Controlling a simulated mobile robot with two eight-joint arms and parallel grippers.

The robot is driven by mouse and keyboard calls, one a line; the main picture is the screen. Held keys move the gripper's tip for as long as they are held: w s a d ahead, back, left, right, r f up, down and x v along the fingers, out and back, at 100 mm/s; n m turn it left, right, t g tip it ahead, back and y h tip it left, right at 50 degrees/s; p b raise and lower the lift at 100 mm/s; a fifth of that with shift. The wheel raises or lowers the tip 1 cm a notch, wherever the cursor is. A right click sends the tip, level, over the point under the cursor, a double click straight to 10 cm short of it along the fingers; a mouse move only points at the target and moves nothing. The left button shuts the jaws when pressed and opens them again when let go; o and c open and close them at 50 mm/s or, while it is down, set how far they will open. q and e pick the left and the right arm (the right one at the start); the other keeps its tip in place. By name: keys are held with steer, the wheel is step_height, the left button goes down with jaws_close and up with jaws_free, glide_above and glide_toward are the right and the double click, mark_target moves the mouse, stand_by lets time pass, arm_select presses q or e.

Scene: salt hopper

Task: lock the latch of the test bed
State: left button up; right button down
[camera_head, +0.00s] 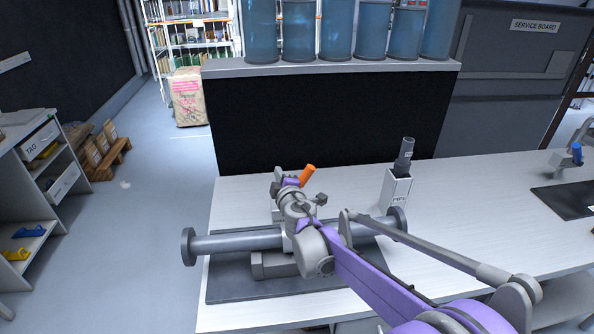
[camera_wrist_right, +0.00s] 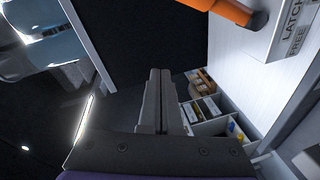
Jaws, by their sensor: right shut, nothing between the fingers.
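The test bed is a grey pipe (camera_head: 225,243) with round end flanges, held over a dark base plate (camera_head: 232,285) on the white bench. An orange latch handle (camera_head: 308,175) sticks up behind the pipe. In the right wrist view the orange handle (camera_wrist_right: 225,9) is at the top, beside a pale block whose label (camera_wrist_right: 295,35) reads "LATCH FREE". My right gripper (camera_wrist_right: 159,75) is shut and empty, apart from the handle, which lies to its upper right in that view. In the head view my purple right arm reaches over the pipe and hides its middle and much of the latch. My left gripper is out of view.
A white holder with a dark cylinder (camera_head: 399,185) stands on the bench right of the latch. A dark partition with blue cylinders (camera_head: 320,30) on its ledge rises behind the bench. A dark mat (camera_head: 565,200) lies far right. The bench between is clear.

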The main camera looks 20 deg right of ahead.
mark_target(304, 176)
steer(key=s+a+m+g+h+p, duration=0.1)
steer(key=s+a+m+h, duration=0.1)
steer(key=s+m+h, duration=0.4)
arm_select(q)
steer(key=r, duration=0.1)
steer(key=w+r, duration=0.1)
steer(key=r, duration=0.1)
steer(key=shift+p, duration=0.4)
arm_select(e)
steer(key=w+d+f, duration=0.3)
steer(key=w+d, duration=0.3)
steer(key=d, duration=0.1)
steer(key=shift+w+d+y, duration=0.35)
steer(key=shift+d+y, duration=0.05)
steer(key=shift+s+d+f+m+g+p, duration=0.2)
steer(key=shift+d+m, duration=0.1)
steer(key=shift+d, duration=0.15)
steer(key=shift+s+d+f+m+g+p, duration=0.15)
steer(key=shift+d+m, duration=0.15)
steer(key=shift+d, duration=0.15)
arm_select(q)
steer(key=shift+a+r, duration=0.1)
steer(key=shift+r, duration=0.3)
arm_select(e)
steer(key=shift+f, duration=0.1)
